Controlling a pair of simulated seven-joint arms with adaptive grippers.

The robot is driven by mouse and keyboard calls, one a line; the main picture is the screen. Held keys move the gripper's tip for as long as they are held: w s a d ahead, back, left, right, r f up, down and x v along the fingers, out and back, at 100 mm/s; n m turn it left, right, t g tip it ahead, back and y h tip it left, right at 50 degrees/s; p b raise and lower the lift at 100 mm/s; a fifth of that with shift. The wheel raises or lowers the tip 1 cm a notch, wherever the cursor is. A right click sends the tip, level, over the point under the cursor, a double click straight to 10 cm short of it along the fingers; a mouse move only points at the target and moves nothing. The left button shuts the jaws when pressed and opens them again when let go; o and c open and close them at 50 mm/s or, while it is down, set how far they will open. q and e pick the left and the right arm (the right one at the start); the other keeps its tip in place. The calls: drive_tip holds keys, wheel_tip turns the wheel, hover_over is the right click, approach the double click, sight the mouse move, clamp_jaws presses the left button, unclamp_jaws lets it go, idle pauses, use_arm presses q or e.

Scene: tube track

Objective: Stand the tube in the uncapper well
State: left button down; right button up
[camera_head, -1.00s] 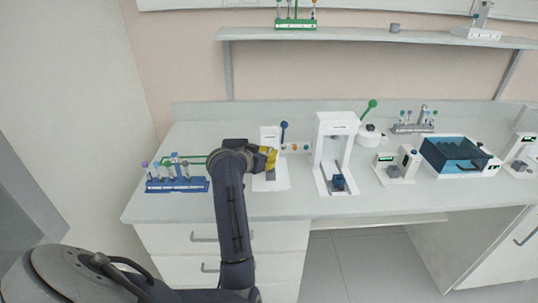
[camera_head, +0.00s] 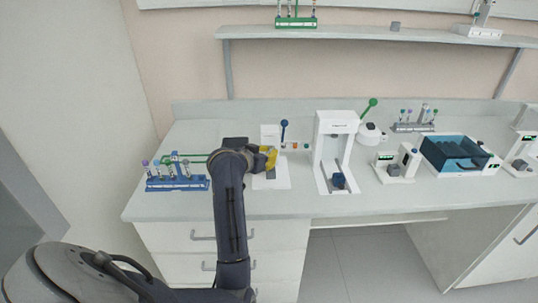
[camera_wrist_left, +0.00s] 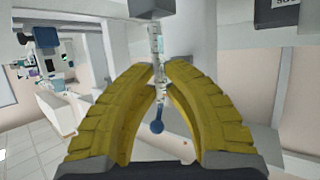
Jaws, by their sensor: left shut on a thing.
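My left gripper (camera_wrist_left: 160,78) is shut on a slim clear tube (camera_wrist_left: 156,45) in the left wrist view. The tube's upper end in that view meets or overlaps a dark grey block (camera_wrist_left: 152,8); I cannot tell if they touch. A blue round end (camera_wrist_left: 157,128) shows between the yellow fingers; I cannot tell if it belongs to the tube. In the head view the left gripper (camera_head: 270,158) is in front of a small white device (camera_head: 270,133), covering its middle. The tube and any well there are hidden in the head view. My right gripper is not in view.
A blue rack (camera_head: 178,184) with several tubes stands to the left. A lever with a blue knob (camera_head: 284,124) stands behind the gripper. A taller white device (camera_head: 338,119) is to the right, with more devices beyond. The bench front is clear.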

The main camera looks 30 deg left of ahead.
use_arm(q)
drive_tip(key=shift+f, duration=1.2)
idle(0.4)
drive_tip(key=c, duration=1.4)
unclamp_jaws()
drive_tip(key=shift+o, duration=0.2)
drive_tip(key=v, duration=1.2)
